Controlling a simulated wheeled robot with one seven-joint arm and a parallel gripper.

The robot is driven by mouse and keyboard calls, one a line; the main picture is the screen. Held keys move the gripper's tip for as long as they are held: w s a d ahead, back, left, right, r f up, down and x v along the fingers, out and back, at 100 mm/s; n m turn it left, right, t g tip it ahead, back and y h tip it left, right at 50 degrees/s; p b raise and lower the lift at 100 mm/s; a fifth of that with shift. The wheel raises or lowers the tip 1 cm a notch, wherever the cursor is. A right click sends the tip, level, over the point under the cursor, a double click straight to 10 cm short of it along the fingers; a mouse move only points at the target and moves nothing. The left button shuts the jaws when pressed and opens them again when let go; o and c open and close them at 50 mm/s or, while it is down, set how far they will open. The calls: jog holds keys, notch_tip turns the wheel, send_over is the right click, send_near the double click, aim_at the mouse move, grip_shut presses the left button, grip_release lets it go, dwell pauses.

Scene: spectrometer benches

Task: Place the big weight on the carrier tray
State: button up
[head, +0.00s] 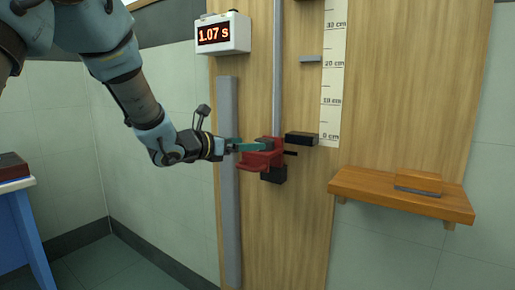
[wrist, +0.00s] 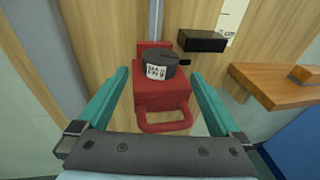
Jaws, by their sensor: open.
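The big weight, a dark grey round block with a white label (wrist: 157,68), sits on the red carrier tray (wrist: 160,98) in the wrist view. The red tray also shows in the head view (head: 258,161), on the vertical rail of the wooden board, with a loop handle toward me. My gripper (wrist: 160,76) is open, its teal fingers on either side of the tray and weight, with visible gaps beside them. In the head view my gripper (head: 262,146) reaches the tray from the left, and the weight is hard to make out there.
A black block (head: 301,139) juts from the board right of the tray, near the scale's zero. A wooden shelf (head: 365,188) with a small block (head: 418,184) on it is at the right. A timer (head: 222,34) reads 1.07 s. A blue table (head: 25,225) stands at left.

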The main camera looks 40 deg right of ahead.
jog(key=shift+s+a+r+b, duration=0.1)
jog(key=shift+a+r+b, duration=0.1)
jog(key=shift+a, duration=0.95)
jog(key=shift+s+a+r+b, duration=0.1)
jog(key=shift+a+r, duration=0.05)
jog(key=shift+a, duration=1)
jog(key=w+a+f+n+t+y, duration=0.3)
jog(key=w+a+n, duration=0.2)
jog(key=a+n, duration=0.4)
jog(key=w+a+f+n+t+y, duration=0.2)
jog(key=w+a+f+n+y, duration=0.25)
jog(key=a+n, duration=0.4)
jog(key=w+a+f+n+t+y, duration=0.3)
jog(key=w+a+n, duration=0.2)
jog(key=a+n, duration=0.4)
jog(key=s+a+f+n+g+y, duration=0.2)
jog(key=s+a+f+n, duration=0.1)
jog(key=a+n, duration=0.4)
jog(key=s+a+f+n+g+y, duration=0.1)
jog(key=s+a+f+n+y, duration=0.2)
jog(key=a+n, duration=0.4)
jog(key=s+a+f+n+g, duration=0.3)
jog(key=s+a+n, duration=0.3)
jog(key=s+n, duration=0.4)
jog(key=shift+a+n+g, duration=0.35)
jog(key=shift+n+g, duration=0.25)
jog(key=shift+n, duration=0.35)
